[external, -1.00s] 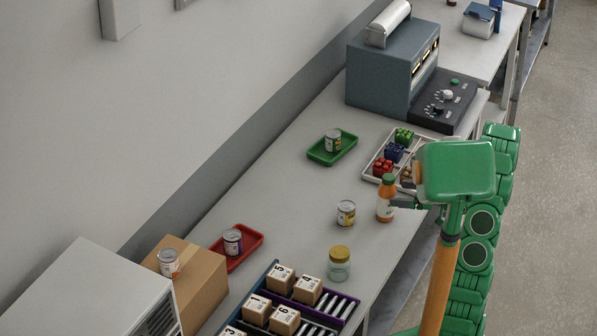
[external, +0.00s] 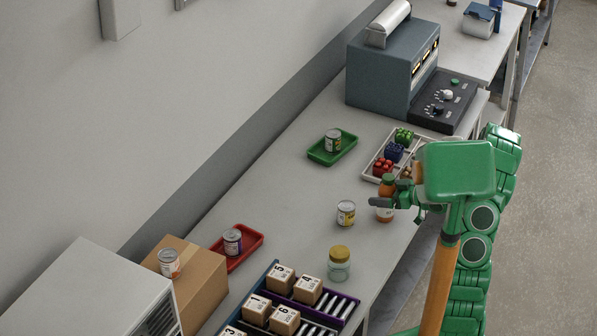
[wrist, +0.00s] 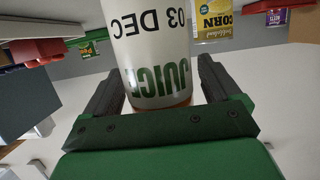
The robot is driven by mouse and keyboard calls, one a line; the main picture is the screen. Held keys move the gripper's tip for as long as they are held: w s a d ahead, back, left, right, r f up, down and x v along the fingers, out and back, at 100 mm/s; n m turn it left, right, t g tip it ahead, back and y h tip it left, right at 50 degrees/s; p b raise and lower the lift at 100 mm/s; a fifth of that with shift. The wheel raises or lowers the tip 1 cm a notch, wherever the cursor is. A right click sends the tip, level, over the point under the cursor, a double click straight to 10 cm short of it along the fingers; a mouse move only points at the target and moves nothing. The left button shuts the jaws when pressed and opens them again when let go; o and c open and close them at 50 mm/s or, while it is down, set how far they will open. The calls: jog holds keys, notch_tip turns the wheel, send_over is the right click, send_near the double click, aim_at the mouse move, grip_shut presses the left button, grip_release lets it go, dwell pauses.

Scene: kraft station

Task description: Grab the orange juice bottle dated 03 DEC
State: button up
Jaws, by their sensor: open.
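The orange juice bottle (external: 384,213) stands upright on the bench near its right edge, with an orange body and a white label. In the wrist view its white label (wrist: 155,50) reads "03 DEC" and "JUICE", upside down. My gripper (external: 391,201) is at the bottle in the external view and partly hides it. In the wrist view my gripper (wrist: 165,85) is open, with one dark finger on each side of the bottle. A gap shows at the right finger; contact on the left is hard to tell.
A corn can (external: 346,213) stands just left of the bottle. A divided tray (external: 368,174) of coloured blocks lies just behind it. A yellow-lidded jar (external: 339,264) stands nearer the front. A green tray (external: 320,158) and a red tray (external: 250,251) each hold a can.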

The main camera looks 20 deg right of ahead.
jog(key=shift+w+a+f, duration=0.15)
jog(key=shift+a, duration=0.05)
jog(key=c, duration=1.3)
